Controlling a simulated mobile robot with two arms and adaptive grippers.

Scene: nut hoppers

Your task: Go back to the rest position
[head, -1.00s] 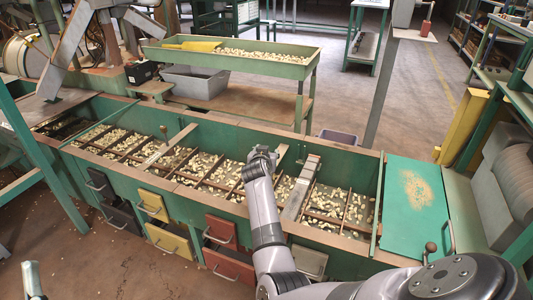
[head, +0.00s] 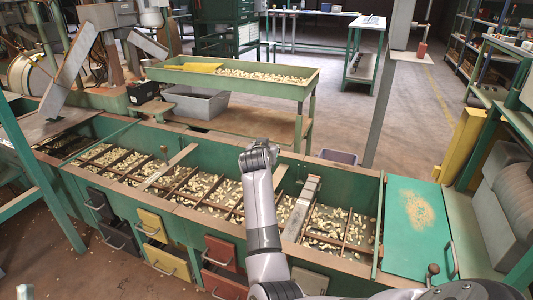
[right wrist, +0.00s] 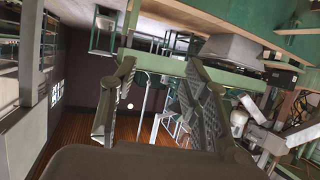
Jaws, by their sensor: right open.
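My right arm reaches up from the bottom right in the head view. Its gripper (head: 258,153) is over the long green hopper (head: 330,262), near the hopper's back wall. In the right wrist view the two fingers of the right gripper (right wrist: 160,95) stand apart with nothing between them. My left gripper cannot be made out; only a small tip shows at the bottom left edge of the head view.
The hopper's compartments hold pale nuts, with drawers (head: 220,252) along its front. A green tray (head: 300,92) of nuts stands behind it, with a grey bin (head: 195,104) below. A green lid (head: 415,260) lies at the right. Open floor (head: 400,130) lies behind.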

